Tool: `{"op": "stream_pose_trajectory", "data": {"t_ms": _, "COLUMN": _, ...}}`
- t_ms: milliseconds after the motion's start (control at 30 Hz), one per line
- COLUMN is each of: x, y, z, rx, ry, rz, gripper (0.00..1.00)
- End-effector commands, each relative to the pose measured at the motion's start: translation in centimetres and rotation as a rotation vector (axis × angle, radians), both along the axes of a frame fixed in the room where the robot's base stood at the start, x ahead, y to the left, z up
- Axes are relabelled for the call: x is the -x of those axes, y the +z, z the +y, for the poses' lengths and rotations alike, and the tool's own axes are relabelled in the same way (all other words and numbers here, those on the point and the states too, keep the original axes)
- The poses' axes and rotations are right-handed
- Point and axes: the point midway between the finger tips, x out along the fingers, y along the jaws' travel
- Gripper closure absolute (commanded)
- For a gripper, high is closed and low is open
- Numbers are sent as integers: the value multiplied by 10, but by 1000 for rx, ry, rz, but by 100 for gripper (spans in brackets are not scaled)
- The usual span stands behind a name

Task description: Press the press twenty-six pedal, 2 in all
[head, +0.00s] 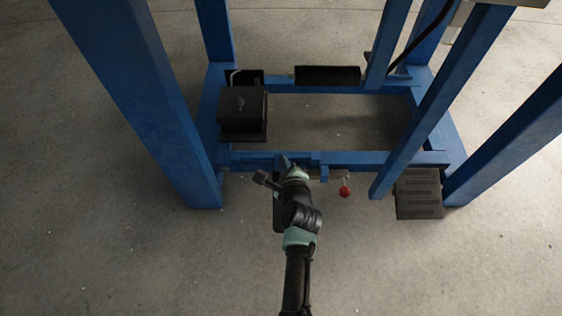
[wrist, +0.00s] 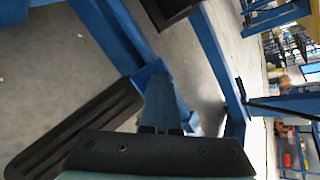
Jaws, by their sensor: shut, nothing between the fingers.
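The pedal (head: 418,194) is a dark, ridged rectangular plate low at the front right foot of the blue press frame. A dark ridged plate (wrist: 78,132), which looks like the same pedal, shows at the lower left of the wrist view. My gripper (head: 283,160) is shut and empty. In the head view it is at the front crossbar, well left of the pedal. In the wrist view its fingers (wrist: 152,70) point up between the ridged plate and a blue beam. I cannot tell whether the fingers touch the frame.
The blue frame (head: 440,157) has upright posts on both sides. A black box (head: 242,108) sits at its left, and a black cylinder (head: 327,75) lies at the back. A red knob (head: 345,191) hangs off the front bar. The concrete floor (head: 150,270) in front is clear.

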Motion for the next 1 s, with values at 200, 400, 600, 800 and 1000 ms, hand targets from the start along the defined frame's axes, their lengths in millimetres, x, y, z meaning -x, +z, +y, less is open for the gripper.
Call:
{"op": "stream_pose_trajectory", "data": {"t_ms": 200, "x": 13, "y": -28, "z": 1, "rx": 3, "ry": 7, "rz": 55, "gripper": 100}}
{"op": "stream_pose_trajectory", "data": {"t_ms": 400, "x": 13, "y": -28, "z": 1, "rx": 3, "ry": 7, "rz": 55, "gripper": 100}}
{"op": "stream_pose_trajectory", "data": {"t_ms": 600, "x": 14, "y": -28, "z": 1, "rx": 3, "ry": 7, "rz": 55, "gripper": 100}}
{"op": "stream_pose_trajectory", "data": {"t_ms": 800, "x": 15, "y": -24, "z": 1, "rx": 3, "ry": 7, "rz": 55, "gripper": 100}}
{"op": "stream_pose_trajectory", "data": {"t_ms": 1000, "x": 21, "y": -15, "z": 1, "rx": 1, "ry": 6, "rz": 56, "gripper": 100}}
